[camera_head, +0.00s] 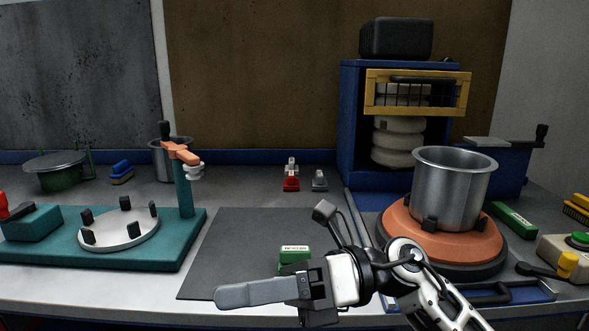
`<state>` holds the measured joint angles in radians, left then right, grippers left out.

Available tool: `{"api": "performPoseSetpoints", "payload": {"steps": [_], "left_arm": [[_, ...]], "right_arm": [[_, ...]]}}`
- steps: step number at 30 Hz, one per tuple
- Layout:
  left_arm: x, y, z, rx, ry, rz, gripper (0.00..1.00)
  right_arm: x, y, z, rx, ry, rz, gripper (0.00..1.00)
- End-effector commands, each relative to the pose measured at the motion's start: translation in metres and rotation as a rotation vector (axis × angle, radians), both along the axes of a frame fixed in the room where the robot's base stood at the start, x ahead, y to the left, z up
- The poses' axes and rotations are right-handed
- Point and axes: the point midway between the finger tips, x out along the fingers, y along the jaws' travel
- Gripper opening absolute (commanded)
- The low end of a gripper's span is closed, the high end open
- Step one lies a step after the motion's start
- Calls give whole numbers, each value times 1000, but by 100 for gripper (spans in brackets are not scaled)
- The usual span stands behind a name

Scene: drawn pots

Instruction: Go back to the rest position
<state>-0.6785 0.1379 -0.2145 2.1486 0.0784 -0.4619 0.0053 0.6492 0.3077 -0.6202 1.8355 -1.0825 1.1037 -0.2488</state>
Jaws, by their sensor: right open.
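My right gripper (225,297) reaches in from the lower right and points left, over the front edge of the dark mat. Its jaws are seen side-on, open, with nothing visible between them. A green labelled block (295,251) shows just behind the gripper, partly hidden by it; I cannot tell any contact. A steel pot (452,190) stands upright on the orange round base (440,243) to the right of the gripper. My left gripper is not in view.
The dark mat (235,235) is otherwise clear. A teal fixture (185,235) with a white disc (118,232) stands at left. A blue cabinet (352,120) stands behind the pot. A red-based item (291,180) sits at the back. A green-button box (570,248) is at far right.

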Motion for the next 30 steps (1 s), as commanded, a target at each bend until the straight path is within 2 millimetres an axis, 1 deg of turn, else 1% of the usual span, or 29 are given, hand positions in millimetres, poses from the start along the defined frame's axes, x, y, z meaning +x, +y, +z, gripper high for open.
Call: {"api": "performPoseSetpoints", "payload": {"steps": [1,2,3,5,6,8,9,10,11,12,14,15,17,18,21,24,25,27,30], "left_arm": [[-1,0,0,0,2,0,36],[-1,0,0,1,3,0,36],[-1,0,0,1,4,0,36],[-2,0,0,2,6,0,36],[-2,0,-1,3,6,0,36],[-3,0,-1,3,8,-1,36],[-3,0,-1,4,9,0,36],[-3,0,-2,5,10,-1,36],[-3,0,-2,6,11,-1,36],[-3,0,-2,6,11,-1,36],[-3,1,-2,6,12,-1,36],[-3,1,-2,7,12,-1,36],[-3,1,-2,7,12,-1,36],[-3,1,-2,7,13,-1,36],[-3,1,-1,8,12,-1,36],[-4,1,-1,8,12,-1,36],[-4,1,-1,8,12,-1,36],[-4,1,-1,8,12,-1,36],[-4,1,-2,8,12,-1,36]], "right_arm": [[2,-3,3,123,171,-48,68],[6,-8,6,201,281,-84,68],[15,-17,7,300,432,-137,68],[32,-34,1,436,663,-224,68],[44,-49,-10,520,820,-285,68],[60,-72,-35,635,1064,-384,68],[68,-89,-57,704,1226,-454,68],[72,-101,-77,752,1349,-506,68],[74,-112,-97,793,1462,-557,68],[73,-126,-125,842,1606,-622,68],[65,-144,-166,902,1807,-713,68],[56,-154,-193,934,1935,-772,68],[38,-166,-230,973,2109,-854,68],[25,-173,-252,994,2215,-905,68],[-10,-184,-295,1028,2433,-1009,68],[-37,-189,-320,1041,2579,-1079,68],[-44,-190,-325,1044,2610,-1095,68],[-53,-191,-333,1047,2658,-1117,68],[-58,-191,-337,1048,2682,-1127,68]]}}
